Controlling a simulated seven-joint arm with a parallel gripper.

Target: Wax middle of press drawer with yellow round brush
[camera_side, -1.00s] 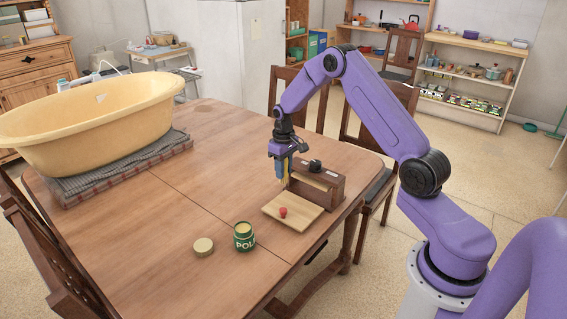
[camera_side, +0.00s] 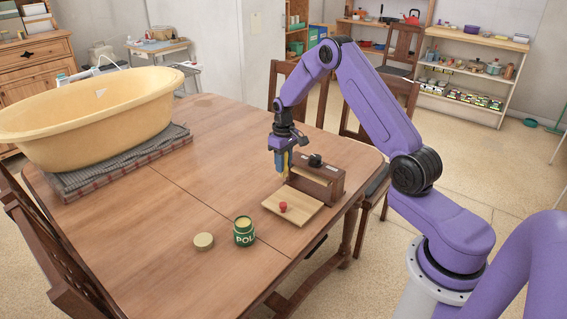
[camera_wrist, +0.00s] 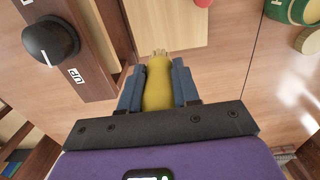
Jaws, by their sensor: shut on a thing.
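My gripper (camera_side: 282,170) is shut on a yellow brush and points down beside the press, near the back left of the drawer. In the wrist view the yellow brush (camera_wrist: 157,88) sits between the two blue fingers, with pale bristles at its tip. The press (camera_side: 327,185) is a brown wooden box with a black knob (camera_wrist: 50,40) and an "UP" label. Its light wooden drawer (camera_side: 301,214) is pulled out, with a red knob (camera_side: 283,207). I cannot tell whether the bristles touch anything.
An open green polish jar (camera_side: 244,233) stands left of the drawer, its lid (camera_side: 204,241) flat on the table beside it. A large yellow tub (camera_side: 90,120) rests on a folded cloth (camera_side: 120,165) at the table's left. The table's middle is clear. Chairs stand around it.

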